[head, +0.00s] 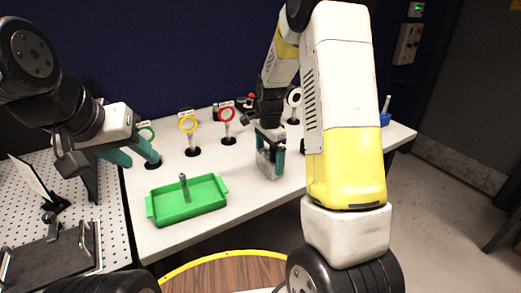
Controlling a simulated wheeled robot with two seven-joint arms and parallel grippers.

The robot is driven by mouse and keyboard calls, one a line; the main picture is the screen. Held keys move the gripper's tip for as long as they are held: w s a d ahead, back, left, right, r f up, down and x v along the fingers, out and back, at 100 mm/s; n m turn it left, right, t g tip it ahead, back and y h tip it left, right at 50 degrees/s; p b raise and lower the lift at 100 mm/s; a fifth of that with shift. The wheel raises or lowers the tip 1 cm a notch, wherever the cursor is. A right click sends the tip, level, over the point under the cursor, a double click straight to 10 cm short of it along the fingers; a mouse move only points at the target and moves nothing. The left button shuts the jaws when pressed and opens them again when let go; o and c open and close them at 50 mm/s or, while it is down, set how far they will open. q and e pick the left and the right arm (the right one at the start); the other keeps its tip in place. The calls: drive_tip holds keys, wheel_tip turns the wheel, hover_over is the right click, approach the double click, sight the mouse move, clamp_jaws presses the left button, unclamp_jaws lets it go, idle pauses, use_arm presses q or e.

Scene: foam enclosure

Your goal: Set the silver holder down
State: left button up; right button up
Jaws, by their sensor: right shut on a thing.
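My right gripper (271,162) hangs over the right part of the white table, fingers pointing down. It is shut on a silver-grey piece, the silver holder (264,162), which shows between the teal fingers. The holder's lower end is close to the table top; I cannot tell whether it touches. My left gripper (139,163) is at the table's left side, its teal fingers apart, with nothing seen between them.
A green tray (160,216) with a small grey upright piece (184,187) stands at the front. A perforated board (112,235) lies left. Bare table (245,190) separates tray and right gripper.

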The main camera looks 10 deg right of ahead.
drive_tip(key=shift+f, duration=0.1)
drive_tip(key=o, duration=1.7)
wheel_tip(320, 180, up, 12)
drive_tip(key=s+a+r+n+t, duration=0.1)
drive_tip(key=s+r+n+t, duration=0.1)
drive_tip(key=s+n, duration=0.3)
drive_tip(key=s+r+n+t+y, duration=0.1)
drive_tip(key=s+r+n, duration=0.3)
drive_tip(key=s, duration=0.7)
drive_tip(key=s+a+r+n+t+y, duration=0.1)
drive_tip(key=s+r+n+t, duration=0.2)
drive_tip(key=s, duration=0.5)
drive_tip(key=r+n, duration=0.1)
drive_tip(key=n, duration=0.1)
drive_tip(key=shift+a+r+n, duration=0.15)
drive_tip(key=shift+a+n, duration=0.15)
